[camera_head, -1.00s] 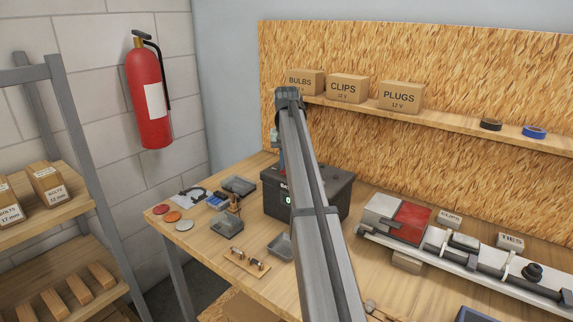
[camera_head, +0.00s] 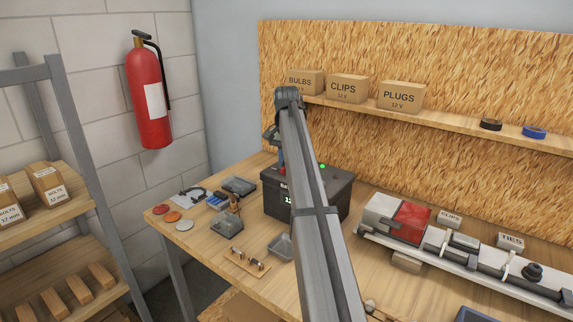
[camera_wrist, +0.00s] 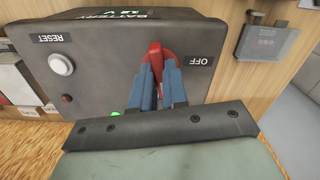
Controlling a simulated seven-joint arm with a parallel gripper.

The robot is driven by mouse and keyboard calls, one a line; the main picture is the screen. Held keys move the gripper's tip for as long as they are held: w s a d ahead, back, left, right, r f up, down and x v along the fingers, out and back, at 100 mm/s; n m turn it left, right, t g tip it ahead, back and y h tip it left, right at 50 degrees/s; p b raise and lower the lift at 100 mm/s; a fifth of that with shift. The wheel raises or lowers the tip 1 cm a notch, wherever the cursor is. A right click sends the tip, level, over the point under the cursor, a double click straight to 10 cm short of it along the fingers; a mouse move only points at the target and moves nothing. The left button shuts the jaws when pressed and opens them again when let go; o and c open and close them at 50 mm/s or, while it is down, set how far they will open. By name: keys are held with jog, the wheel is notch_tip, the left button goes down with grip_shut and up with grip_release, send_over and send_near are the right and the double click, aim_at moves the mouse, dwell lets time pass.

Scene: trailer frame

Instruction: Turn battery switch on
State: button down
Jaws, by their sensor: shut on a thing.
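The dark battery box (camera_head: 340,192) stands on the bench, partly hidden behind my arm. In the wrist view its panel (camera_wrist: 100,72) carries a red battery switch (camera_wrist: 155,52) beside an OFF label (camera_wrist: 193,62). My gripper (camera_wrist: 160,72) is shut on the red switch, with its blue fingers on either side of it. The switch handle points away from the OFF label. A green light (camera_head: 322,166) glows on the box and also shows beside the fingers in the wrist view (camera_wrist: 117,114).
A white reset button (camera_wrist: 61,63) is on the same panel. Small grey trays (camera_head: 227,227) and discs (camera_head: 172,217) lie left of the box. A long metal rail assembly (camera_head: 460,262) lies to the right. A shelf (camera_head: 450,125) with boxes is behind.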

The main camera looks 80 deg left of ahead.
jog(key=shift+m, duration=1.5)
jog(key=c, duration=1)
grip_release()
jog(key=shift+c, duration=0.2)
jog(key=shift+r, duration=3.05)
jog(key=shift+f, duration=0.1)
